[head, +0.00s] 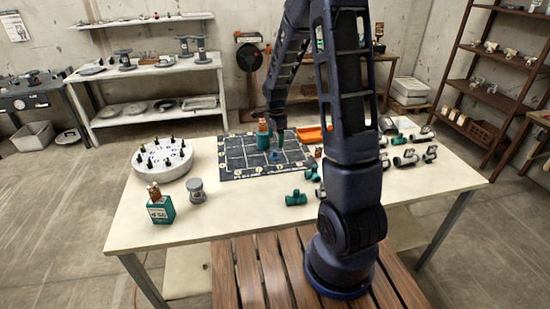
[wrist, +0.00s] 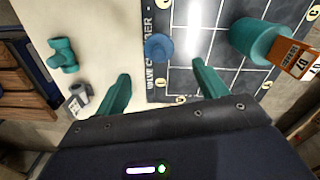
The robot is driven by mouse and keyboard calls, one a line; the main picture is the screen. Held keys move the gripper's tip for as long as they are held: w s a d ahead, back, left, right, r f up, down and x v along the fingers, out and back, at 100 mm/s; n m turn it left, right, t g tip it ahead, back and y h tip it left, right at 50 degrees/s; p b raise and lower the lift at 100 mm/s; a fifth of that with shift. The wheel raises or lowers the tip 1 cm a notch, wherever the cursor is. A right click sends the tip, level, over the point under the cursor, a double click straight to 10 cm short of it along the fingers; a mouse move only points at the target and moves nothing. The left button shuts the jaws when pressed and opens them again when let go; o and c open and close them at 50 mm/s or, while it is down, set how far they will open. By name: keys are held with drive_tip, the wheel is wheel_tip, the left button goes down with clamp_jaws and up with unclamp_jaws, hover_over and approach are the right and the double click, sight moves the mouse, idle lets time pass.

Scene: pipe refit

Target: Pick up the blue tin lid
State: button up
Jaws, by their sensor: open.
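The blue tin lid (wrist: 158,47) is a small round blue piece lying on the dark gridded mat (wrist: 222,45). In the head view the lid (head: 276,156) shows on the mat below the end of my arm. My gripper (wrist: 162,70) is open, with its two teal fingers spread and nothing between them. In the wrist view the lid appears just beyond the gap between the fingertips, apart from both. In the head view my gripper (head: 279,136) hangs above the mat, partly mixed with the teal things there.
A teal container with an orange tag (wrist: 258,42) stands on the mat to the right of the lid. A teal pipe fitting (wrist: 63,55) lies on the table to the left. An orange tray (head: 314,135), a white round rack (head: 163,164) and a teal box (head: 161,209) are on the table.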

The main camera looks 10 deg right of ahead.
sight(275, 151)
drive_tip(key=shift+s+a+f, duration=0.1)
drive_tip(key=shift+f, duration=4)
drive_tip(key=c, duration=1.1)
